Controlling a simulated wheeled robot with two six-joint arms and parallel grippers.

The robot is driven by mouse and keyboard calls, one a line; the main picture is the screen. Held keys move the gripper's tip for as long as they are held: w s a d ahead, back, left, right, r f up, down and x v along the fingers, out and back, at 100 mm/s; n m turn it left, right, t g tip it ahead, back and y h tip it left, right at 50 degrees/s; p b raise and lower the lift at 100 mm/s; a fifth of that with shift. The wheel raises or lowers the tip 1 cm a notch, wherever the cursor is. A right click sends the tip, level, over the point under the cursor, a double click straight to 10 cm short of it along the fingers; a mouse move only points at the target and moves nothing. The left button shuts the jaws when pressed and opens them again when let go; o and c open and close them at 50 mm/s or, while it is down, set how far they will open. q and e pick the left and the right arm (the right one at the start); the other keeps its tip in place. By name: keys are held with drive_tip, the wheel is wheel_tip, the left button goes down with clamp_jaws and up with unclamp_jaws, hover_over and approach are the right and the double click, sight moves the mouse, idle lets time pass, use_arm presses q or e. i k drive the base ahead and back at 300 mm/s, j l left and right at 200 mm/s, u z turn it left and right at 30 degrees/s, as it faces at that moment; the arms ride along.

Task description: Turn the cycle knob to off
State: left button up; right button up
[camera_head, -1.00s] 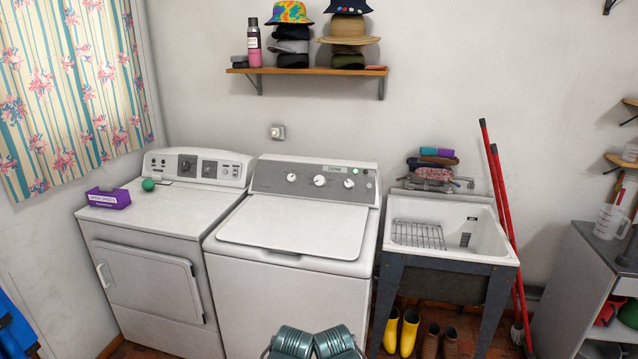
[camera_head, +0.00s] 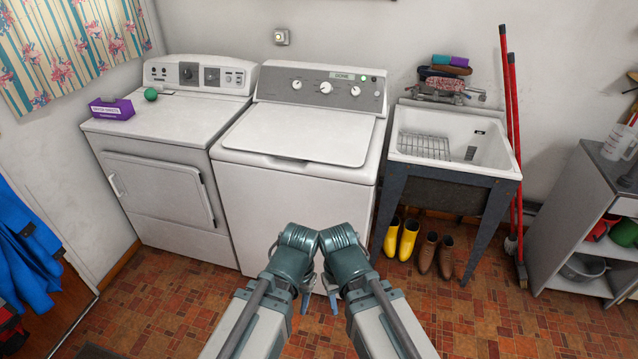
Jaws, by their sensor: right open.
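The top-load washer (camera_head: 295,133) stands in the middle with its lid shut. Its grey back panel holds several white round knobs. The large middle cycle knob (camera_head: 326,87) sits below a small label reading "DONE" (camera_head: 342,76); its pointer setting is too small to read. A green light (camera_head: 363,78) shows right of the label. My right gripper (camera_head: 333,301) is low in front of the washer, pointing down, open and far from the knob. My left gripper (camera_head: 306,300) is beside it, also pointing down; its jaws are mostly hidden by its wrist.
A dryer (camera_head: 165,178) stands left of the washer, with a purple box (camera_head: 112,109) and green ball (camera_head: 151,94) on top. A utility sink (camera_head: 400,135) stands right, with yellow boots (camera_head: 400,238) below and red poles (camera_head: 513,130) beside it. Floor before the washer is clear.

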sight(326, 88)
drive_tip(key=i+l+z, duration=0.15)
drive_tip(key=i+z, duration=0.15)
drive_tip(key=i, duration=0.35)
drive_tip(key=i+z, duration=0.25)
drive_tip(key=i, duration=0.4)
